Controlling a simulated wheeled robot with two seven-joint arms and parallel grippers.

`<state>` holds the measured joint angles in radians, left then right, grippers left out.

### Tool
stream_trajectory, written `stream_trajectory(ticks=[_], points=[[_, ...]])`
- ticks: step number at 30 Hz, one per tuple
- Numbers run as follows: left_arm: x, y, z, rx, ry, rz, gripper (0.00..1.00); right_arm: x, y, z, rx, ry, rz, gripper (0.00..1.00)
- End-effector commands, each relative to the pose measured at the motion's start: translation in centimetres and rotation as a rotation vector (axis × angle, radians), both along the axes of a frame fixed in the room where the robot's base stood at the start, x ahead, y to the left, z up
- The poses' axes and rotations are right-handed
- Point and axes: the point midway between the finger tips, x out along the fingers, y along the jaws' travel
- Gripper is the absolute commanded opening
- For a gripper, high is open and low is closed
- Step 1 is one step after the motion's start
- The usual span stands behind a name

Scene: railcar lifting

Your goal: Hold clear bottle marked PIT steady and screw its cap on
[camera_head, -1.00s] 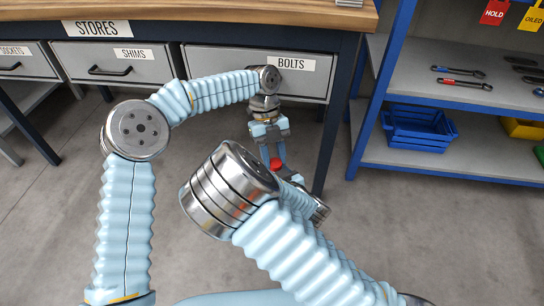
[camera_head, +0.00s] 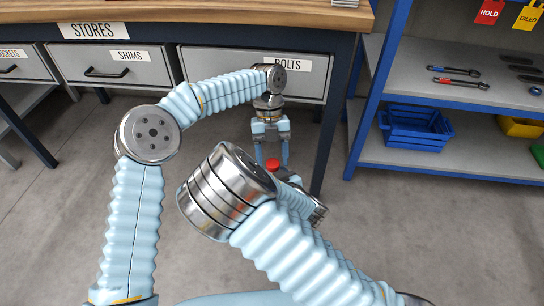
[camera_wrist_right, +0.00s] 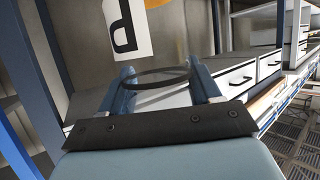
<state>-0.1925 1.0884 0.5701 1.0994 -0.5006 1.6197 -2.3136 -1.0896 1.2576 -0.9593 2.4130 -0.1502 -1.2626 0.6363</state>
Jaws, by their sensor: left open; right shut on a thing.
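My left gripper (camera_head: 272,160) points down in the middle of the head view, its two fingers apart. The red cap (camera_head: 273,165) shows between and just below its fingertips; I cannot tell whether they touch it. In the right wrist view my right gripper (camera_wrist_right: 166,88) is shut on the clear bottle, seen mainly as a dark ring (camera_wrist_right: 155,70) and faint see-through walls between the fingers. A white label with a black letter (camera_wrist_right: 125,28) shows above; I cannot tell if it is on the bottle. In the head view my right arm hides the bottle's body and the right gripper.
A workbench (camera_head: 190,15) with labelled drawers stands behind the left gripper, close to the BOLTS drawer (camera_head: 225,65). A blue shelf rack at right holds a blue bin (camera_head: 415,130), a wrench (camera_head: 455,82) and a yellow bin (camera_head: 520,127). The floor at right is clear.

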Motion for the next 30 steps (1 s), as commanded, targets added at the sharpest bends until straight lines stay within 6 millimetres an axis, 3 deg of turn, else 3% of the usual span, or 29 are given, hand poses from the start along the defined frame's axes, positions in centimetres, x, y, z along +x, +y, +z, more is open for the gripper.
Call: stream_trajectory(ticks=[9,21,26,30], points=[[0.1,-0.1,3.9,-0.003,-0.003,0.001,0.61,0.0,0.0,-0.1,-0.001,0.002,0.0,0.0],[0.0,-0.1,4.3,0.01,-0.004,0.022,0.58,0.0,0.0,-0.1,-0.001,0.002,0.0,0.0],[-0.1,-0.4,4.5,0.101,-0.027,0.213,0.58,0.0,0.0,-0.1,-0.001,0.002,0.0,0.0],[-0.4,-0.8,4.7,0.242,-0.067,0.547,0.58,0.0,0.0,-0.1,-0.001,0.002,0.0,0.0]])
